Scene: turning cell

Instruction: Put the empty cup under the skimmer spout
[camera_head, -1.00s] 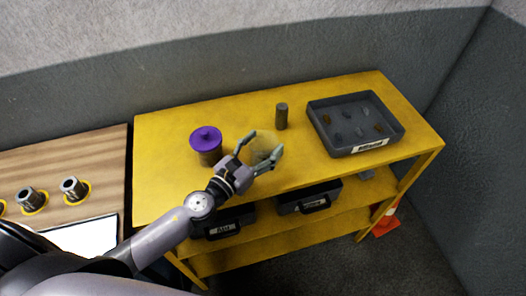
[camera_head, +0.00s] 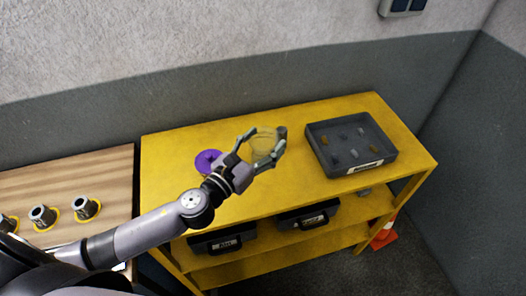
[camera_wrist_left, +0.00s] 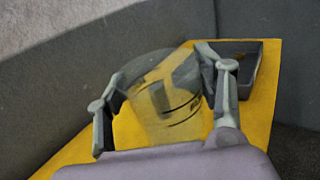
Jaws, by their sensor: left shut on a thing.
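My left gripper (camera_head: 262,151) is shut on a clear, see-through cup (camera_head: 264,143) and holds it over the yellow shelf unit (camera_head: 175,185). In the left wrist view the cup (camera_wrist_left: 168,105) sits between the two fingers, with dark lines around its wall. It looks empty and somewhat tilted in that view. I cannot tell how high the cup is above the shelf top. No skimmer spout can be made out in these views. My right gripper is not in view.
A purple-lidded container (camera_head: 208,160) is partly hidden behind my left gripper. A dark cylinder (camera_head: 282,131) shows just behind the fingers. A grey tray (camera_head: 384,166) with small pieces stands on the right. Dark bins sit below. A wooden table (camera_head: 60,185) holds metal parts.

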